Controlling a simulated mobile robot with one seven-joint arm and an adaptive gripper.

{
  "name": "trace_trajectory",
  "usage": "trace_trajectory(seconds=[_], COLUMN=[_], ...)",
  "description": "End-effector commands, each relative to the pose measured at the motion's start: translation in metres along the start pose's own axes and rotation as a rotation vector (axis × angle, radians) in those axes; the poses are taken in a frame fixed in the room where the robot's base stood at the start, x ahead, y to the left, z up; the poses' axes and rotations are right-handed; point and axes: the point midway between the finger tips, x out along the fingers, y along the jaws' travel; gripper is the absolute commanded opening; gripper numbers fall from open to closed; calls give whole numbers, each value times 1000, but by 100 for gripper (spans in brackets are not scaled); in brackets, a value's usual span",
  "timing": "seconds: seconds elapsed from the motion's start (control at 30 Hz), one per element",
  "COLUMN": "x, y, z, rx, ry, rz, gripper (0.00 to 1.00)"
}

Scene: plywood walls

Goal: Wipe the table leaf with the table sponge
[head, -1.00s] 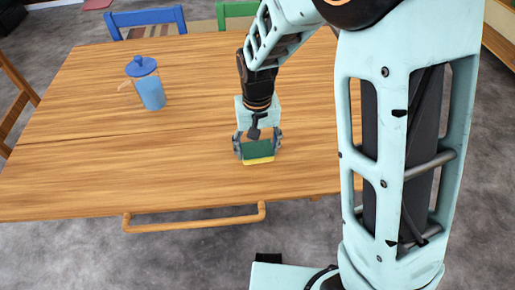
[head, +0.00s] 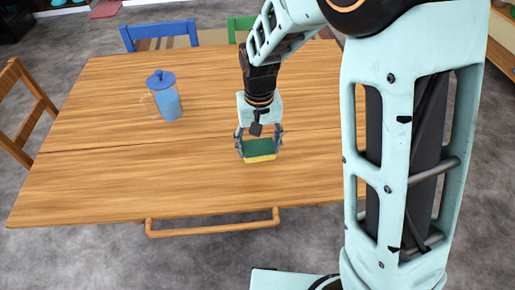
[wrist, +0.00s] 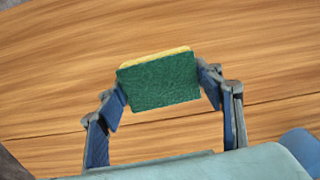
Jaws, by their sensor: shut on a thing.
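The table sponge (head: 260,149) is green on top with a yellow layer beneath. My gripper (head: 259,145) is shut on it, one finger at each side, over the near part of the table. The wrist view shows the sponge (wrist: 160,83) between the two fingers (wrist: 163,88). The table leaf (head: 120,190) is the near wooden section, in front of a seam across the tabletop. I cannot tell whether the sponge touches the wood.
A blue-lidded pitcher (head: 167,100) stands on the table at the back left. A wooden bar (head: 212,228) sticks out at the table's near edge. Chairs stand at the left (head: 27,110) and behind, one blue (head: 158,33). The leaf left of the sponge is clear.

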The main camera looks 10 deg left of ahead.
Motion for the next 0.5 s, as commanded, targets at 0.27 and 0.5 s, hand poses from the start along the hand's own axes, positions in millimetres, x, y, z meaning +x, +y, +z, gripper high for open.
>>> trace_trajectory(seconds=[0.27,0.5], x=[-21,-20], y=[3,4], z=[-3,-3], rx=[1,1], ry=[-1,0], rz=[0,0], gripper=[38,38])
